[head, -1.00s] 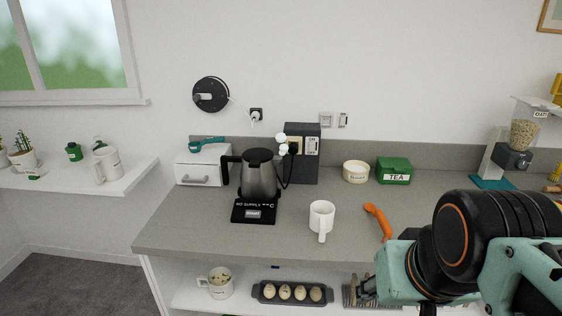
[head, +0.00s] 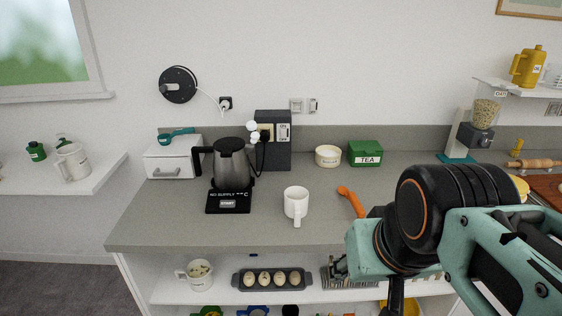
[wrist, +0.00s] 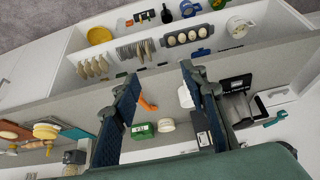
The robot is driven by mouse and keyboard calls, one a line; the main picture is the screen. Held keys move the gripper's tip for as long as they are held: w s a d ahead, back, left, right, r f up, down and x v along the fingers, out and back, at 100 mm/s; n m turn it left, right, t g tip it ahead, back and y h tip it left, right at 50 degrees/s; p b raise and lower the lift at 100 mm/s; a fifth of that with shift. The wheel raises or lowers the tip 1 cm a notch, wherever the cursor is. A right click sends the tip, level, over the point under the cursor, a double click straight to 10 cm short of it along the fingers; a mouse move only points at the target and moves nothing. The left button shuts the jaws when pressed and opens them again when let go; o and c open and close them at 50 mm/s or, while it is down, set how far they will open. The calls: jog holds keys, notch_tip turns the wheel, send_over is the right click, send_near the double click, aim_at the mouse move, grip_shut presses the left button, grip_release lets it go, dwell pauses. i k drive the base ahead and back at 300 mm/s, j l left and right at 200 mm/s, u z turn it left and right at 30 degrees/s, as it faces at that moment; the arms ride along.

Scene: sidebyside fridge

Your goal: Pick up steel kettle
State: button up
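The steel kettle (head: 231,160) is grey with a black lid and a black handle on its left. It stands upright on a black base (head: 228,203) with a small display, on the counter (head: 150,227). In the wrist view the kettle (wrist: 240,107) shows right of the right finger, partly hidden by it. My gripper (head: 338,268) is low at the counter's front edge, right of the kettle and well apart from it. In the wrist view my gripper (wrist: 162,95) has its two dark fingers wide apart, with nothing held between them.
A white mug (head: 296,203) stands right of the kettle, near the front. An orange utensil (head: 351,201) lies further right. An open shelf below holds an egg tray (head: 272,279).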

aim_at(234, 172)
jog(key=i+j+u, duration=0.25)
jog(key=j, duration=0.45)
jog(key=i+j+u, duration=0.25)
jog(key=i+j, duration=0.25)
jog(key=i+j+u, duration=0.25)
jog(key=i+j, duration=0.25)
jog(key=j, duration=0.1)
